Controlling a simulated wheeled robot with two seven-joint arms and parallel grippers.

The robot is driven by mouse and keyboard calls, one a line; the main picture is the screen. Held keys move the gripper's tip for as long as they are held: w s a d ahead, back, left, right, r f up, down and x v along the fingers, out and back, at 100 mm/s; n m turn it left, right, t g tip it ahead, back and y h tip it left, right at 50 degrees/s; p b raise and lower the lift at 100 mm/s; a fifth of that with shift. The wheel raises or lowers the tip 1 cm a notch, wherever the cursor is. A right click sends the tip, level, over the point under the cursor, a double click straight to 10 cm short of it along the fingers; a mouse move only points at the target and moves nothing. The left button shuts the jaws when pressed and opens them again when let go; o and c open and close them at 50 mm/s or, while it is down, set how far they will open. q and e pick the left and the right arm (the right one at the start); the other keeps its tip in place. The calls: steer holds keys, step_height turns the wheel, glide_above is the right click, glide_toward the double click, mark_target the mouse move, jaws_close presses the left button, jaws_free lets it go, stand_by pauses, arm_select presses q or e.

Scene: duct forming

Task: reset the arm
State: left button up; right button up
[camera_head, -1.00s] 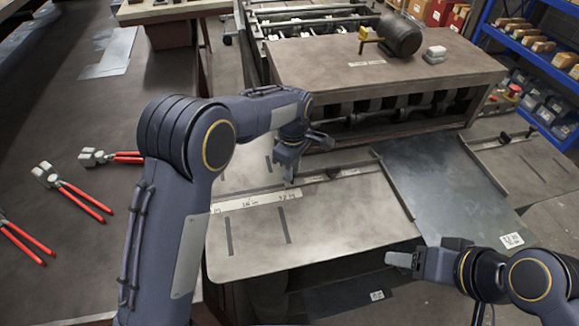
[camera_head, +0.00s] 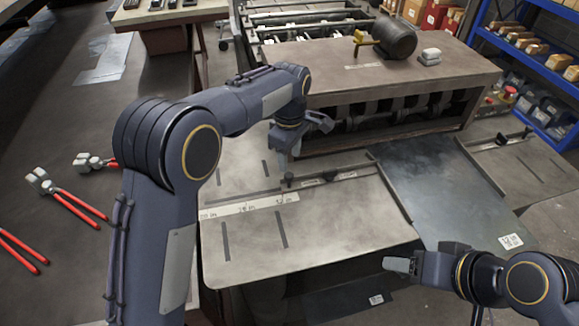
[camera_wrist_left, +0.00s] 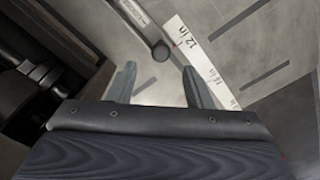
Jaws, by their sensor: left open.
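My left arm comes in from the left in the head view and bends over the metal work surface (camera_head: 330,225). My left gripper (camera_head: 283,160) hangs above that surface near the ruler strip (camera_head: 245,207). In the left wrist view its two fingers (camera_wrist_left: 160,88) stand apart with nothing between them. My right gripper (camera_head: 400,264) is low at the right, beside the front edge of the work surface. Its fingers are too small to tell whether they are apart.
A dark metal sheet (camera_head: 440,185) lies right of the work surface. A forming machine (camera_head: 400,85) with a motor (camera_head: 393,38) stands behind. Red-handled tools (camera_head: 75,200) lie on the left bench (camera_head: 60,120). A blue shelf (camera_head: 530,60) is at the far right.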

arm_select(q)
steer(key=shift+r, duration=0.95)
steer(key=s+a+r+m+t+h, duration=0.1)
steer(key=s+a+r+m+h, duration=0.1)
steer(key=s+a+r, duration=0.45)
steer(key=s+a+r+m+h, duration=0.15)
steer(key=s+a, duration=0.25)
steer(key=a, duration=0.5)
steer(key=s+a+f+m+t, duration=0.2)
steer(key=s+m, duration=0.1)
steer(key=s, duration=0.7)
steer(key=s+a+f+m+t, duration=0.2)
steer(key=s+f+m, duration=0.1)
steer(key=s, duration=0.7)
steer(key=shift+s+a+f+m+t, duration=0.15)
steer(key=shift+s+a+m+t, duration=0.15)
steer(key=shift+m, duration=0.15)
